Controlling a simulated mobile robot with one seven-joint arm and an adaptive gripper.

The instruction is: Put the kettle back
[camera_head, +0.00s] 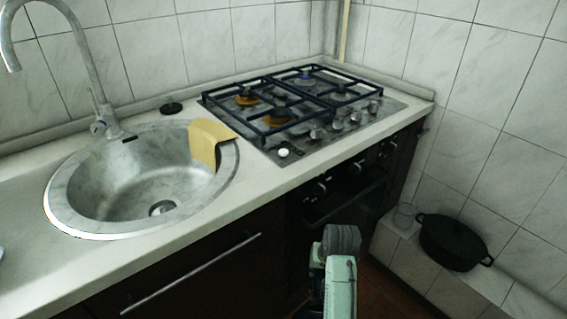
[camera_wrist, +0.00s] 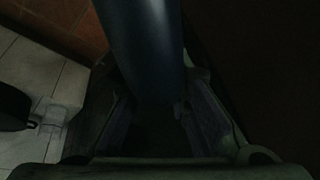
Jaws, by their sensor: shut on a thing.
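In the wrist view my gripper (camera_wrist: 158,120) is shut on a smooth dark blue thing, which I take to be part of the kettle (camera_wrist: 142,45). It runs from between the fingers up to the top edge of the picture, and its full shape is cut off. The wrist view is very dark, so the contact at the fingertips is hard to make out. In the head view only my arm shows, low in front of the cabinets; the gripper and the held thing are hidden there. The gas hob (camera_head: 335,128) has no pot on its grates.
A sink (camera_head: 80,192) with a yellow cloth (camera_head: 205,143) over its rim is left of the hob. A black pot (camera_head: 453,243) and a clear glass (camera_head: 404,216) stand on a low tiled ledge at right. The counter front edge lies beyond my arm.

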